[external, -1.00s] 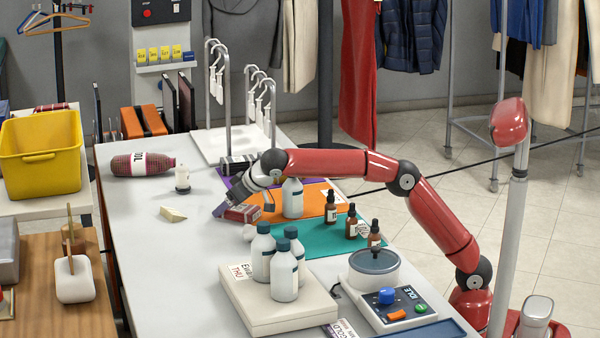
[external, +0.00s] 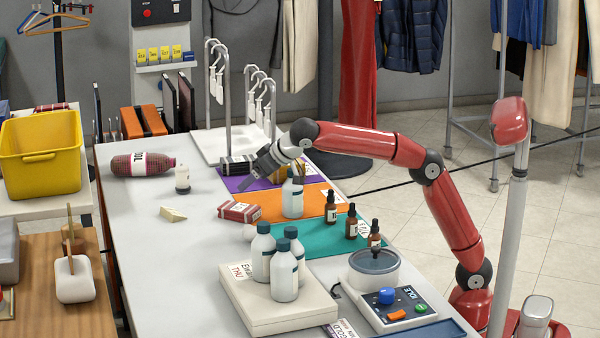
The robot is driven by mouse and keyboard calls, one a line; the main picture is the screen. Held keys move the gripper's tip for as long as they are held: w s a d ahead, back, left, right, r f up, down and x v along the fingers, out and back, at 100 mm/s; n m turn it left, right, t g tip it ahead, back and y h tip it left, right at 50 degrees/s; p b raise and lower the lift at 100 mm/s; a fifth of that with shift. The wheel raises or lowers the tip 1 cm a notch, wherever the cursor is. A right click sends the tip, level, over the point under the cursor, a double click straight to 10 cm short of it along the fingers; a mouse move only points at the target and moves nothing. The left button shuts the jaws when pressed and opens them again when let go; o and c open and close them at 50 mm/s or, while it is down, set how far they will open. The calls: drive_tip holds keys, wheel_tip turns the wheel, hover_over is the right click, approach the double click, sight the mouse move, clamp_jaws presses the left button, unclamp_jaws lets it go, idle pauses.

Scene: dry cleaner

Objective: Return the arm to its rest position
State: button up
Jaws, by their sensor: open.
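My arm reaches in from the right over the white table (external: 175,270). My gripper (external: 262,188) is open above the purple mat (external: 232,182), between a dark cylinder with a pale label (external: 237,165) and the white bottle on the orange mat (external: 293,198). I see nothing held in it, though the view between its fingers is partly blocked.
Three white bottles (external: 285,277) stand on a pale flat case (external: 250,309) in front. Small brown dropper bottles (external: 351,224) stand along the teal mat (external: 300,238). A metal rack with white hooks (external: 225,95) rises behind my gripper. The table's left middle is mostly clear.

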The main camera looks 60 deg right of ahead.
drive_tip(key=s+d+r+t+y, duration=0.1)
drive_tip(key=d+r+t, duration=0.1)
drive_tip(key=r, duration=0.4)
drive_tip(key=s+d+r+t+y, duration=0.1)
drive_tip(key=s+r, duration=0.1)
drive_tip(key=r, duration=0.4)
drive_tip(key=s+d+t, duration=0.1)
drive_tip(key=s+d, duration=0.4)
drive_tip(key=d, duration=0.1)
drive_tip(key=s+d+f+g, duration=0.2)
drive_tip(key=s+d+f, duration=0.3)
drive_tip(key=s+f, duration=0.4)
drive_tip(key=s+d+f+g+h, duration=0.1)
drive_tip(key=s+d+f+g, duration=0.2)
drive_tip(key=s+d+f, duration=0.3)
drive_tip(key=s+d+f+g+h, duration=0.1)
drive_tip(key=s+d+f, duration=0.5)
drive_tip(key=s+f, duration=0.6)
wheel_tip(320, 180, down, 5)
drive_tip(key=shift+s+d+f+g, duration=0.15)
drive_tip(key=shift+s+d+g, duration=0.1)
drive_tip(key=shift+g, duration=0.45)
